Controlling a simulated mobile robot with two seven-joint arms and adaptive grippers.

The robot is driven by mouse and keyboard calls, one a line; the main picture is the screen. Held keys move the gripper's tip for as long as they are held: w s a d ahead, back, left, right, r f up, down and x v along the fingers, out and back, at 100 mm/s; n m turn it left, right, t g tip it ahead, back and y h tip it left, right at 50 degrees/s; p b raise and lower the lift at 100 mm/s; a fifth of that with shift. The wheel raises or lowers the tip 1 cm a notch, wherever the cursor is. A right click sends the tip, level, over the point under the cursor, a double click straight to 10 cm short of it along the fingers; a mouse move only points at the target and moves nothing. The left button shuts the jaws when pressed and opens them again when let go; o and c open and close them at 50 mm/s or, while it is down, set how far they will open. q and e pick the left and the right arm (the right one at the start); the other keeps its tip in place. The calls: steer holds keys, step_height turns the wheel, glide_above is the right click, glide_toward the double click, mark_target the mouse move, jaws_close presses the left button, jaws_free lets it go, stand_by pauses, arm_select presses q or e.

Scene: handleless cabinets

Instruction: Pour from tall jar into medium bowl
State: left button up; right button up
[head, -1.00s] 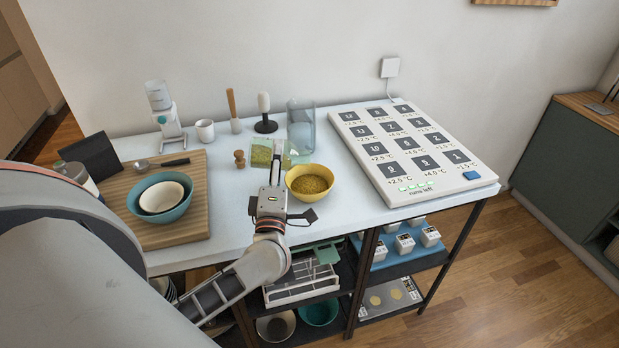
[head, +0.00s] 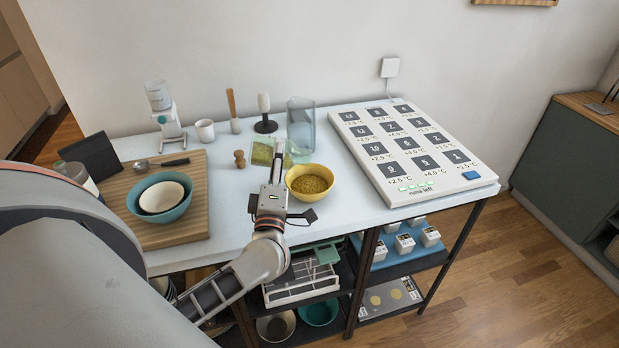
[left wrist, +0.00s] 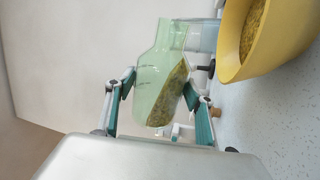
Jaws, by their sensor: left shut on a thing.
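My left gripper (head: 275,170) is shut on a translucent green jar (head: 264,152), held just left of the yellow bowl (head: 311,183). In the left wrist view the gripper (left wrist: 160,108) has its fingers on both sides of the jar (left wrist: 155,85). The jar is tipped well over, its neck toward the bowl side. Yellowish-green grains lie along its lower side, short of the mouth as far as I can see. The yellow bowl (left wrist: 285,45) stands upright on the table and holds similar grains. No falling stream shows. My right gripper is not in view.
A clear cylinder (head: 301,128) stands behind the bowl, and a large white numbered panel (head: 440,181) lies to its right. A wooden stopper (head: 239,158) stands left of the jar. A teal bowl (head: 138,203) with a cream bowl inside sits on a wooden board (head: 188,231).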

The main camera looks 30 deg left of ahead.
arm_select(q)
steer(key=shift+r+m, duration=0.3)
steer(key=shift+m, duration=0.1)
stand_by(0.5)
steer(key=shift+w+d+r+m+h, duration=0.15)
steer(key=shift+r+m+h, duration=0.1)
steer(key=shift+m+h, duration=0.2)
stand_by(0.6)
steer(key=shift+r+m, duration=0.1)
steer(key=shift+m, duration=0.15)
steer(key=shift+d, duration=0.1)
stand_by(0.8)
steer(key=f+n, duration=0.1)
steer(key=n+y, duration=0.1)
steer(key=n, duration=0.1)
steer(key=shift+s+a+f, duration=0.2)
steer(key=shift+a+f, duration=0.15)
steer(key=shift+r+n, duration=0.1)
steer(key=shift+n, duration=0.3)
